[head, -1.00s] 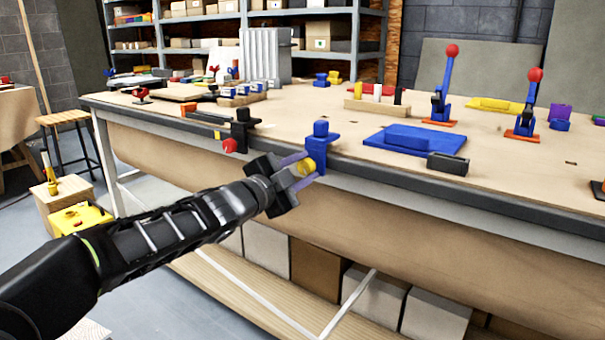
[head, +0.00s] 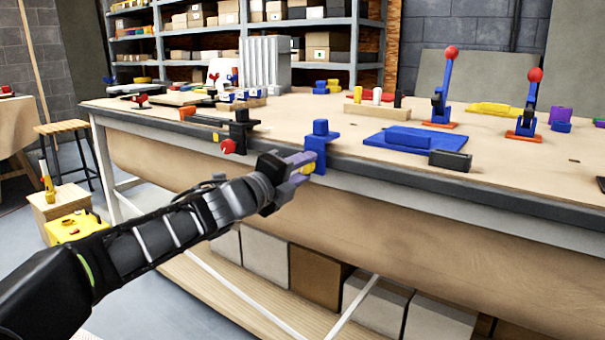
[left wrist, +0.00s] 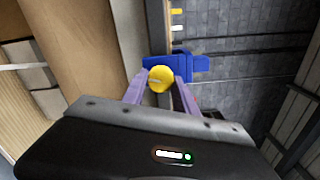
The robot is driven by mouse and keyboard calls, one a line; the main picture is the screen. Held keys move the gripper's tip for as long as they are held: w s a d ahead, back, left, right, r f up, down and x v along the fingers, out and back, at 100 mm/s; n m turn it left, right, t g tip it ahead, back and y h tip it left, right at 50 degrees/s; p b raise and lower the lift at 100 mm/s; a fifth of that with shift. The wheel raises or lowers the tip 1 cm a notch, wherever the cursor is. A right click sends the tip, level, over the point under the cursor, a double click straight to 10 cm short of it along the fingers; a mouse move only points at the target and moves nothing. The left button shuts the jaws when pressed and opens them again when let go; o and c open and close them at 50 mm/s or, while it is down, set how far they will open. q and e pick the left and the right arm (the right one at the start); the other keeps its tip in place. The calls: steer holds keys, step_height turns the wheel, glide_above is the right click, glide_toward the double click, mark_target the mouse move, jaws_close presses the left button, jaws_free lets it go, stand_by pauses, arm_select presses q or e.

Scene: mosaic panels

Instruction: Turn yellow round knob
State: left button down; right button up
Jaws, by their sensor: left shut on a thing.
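The yellow round knob (left wrist: 160,78) sits on the front of a blue bracket (left wrist: 190,66) in the left wrist view. In the head view the blue bracket (head: 318,146) is fixed at the workbench's front edge, and the yellow knob (head: 308,168) is mostly hidden by my fingers. My left gripper (head: 306,165) reaches in from the left and is shut on the knob. In the left wrist view its two purple fingers (left wrist: 159,92) lie on either side of the knob. My right gripper is not in view.
The workbench (head: 250,150) has a black clamp with a red knob (head: 229,146) left of the bracket. A blue plate (head: 415,142) and a black block (head: 450,160) lie to the right. Two blue levers with red balls (head: 451,52) stand farther back.

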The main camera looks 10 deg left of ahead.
arm_select(q)
steer(key=shift+f+m+b, duration=0.15)
steer(key=shift+m+b, duration=0.15)
steer(key=shift+m, duration=0.9)
steer(key=c, duration=1)
jaws_free()
steer(key=shift+a, duration=0.1)
steer(key=p+v, duration=0.1)
steer(key=v, duration=0.6)
steer(key=shift+s, duration=0.35)
